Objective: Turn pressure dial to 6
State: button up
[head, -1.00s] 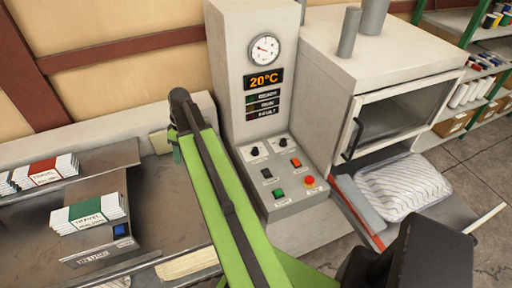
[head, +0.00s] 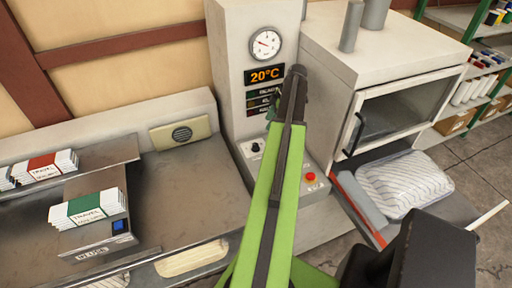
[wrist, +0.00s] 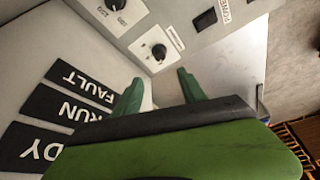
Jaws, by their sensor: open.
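A black dial (head: 255,147) sits at the left of the control box's top. It shows whole in the wrist view (wrist: 158,52), with a small label too small to read surely. A second black dial (wrist: 115,4) is cut by the wrist view's top edge; my arm hides it in the head view. I cannot tell which dial is for pressure. My gripper (wrist: 160,82) is open and empty, its green fingertips apart and pointing toward the first dial without visible contact. In the head view my gripper (head: 276,104) is before the status labels, mostly hidden by its arm.
A round gauge (head: 264,44) and a 20°C display (head: 265,75) are on the column. A black switch (wrist: 205,20) sits beside the first dial. A red button (head: 310,177) is at the box's right. The oven (head: 385,65) stands right; the bench (head: 180,190) is left.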

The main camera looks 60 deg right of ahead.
aim_at(255, 144)
jog(key=b+x, duration=1.2)
jog(key=x, duration=0.3)
jog(key=shift+s+b, duration=0.1)
jog(key=shift+b, duration=0.2)
jog(key=shift+c, duration=0.2)
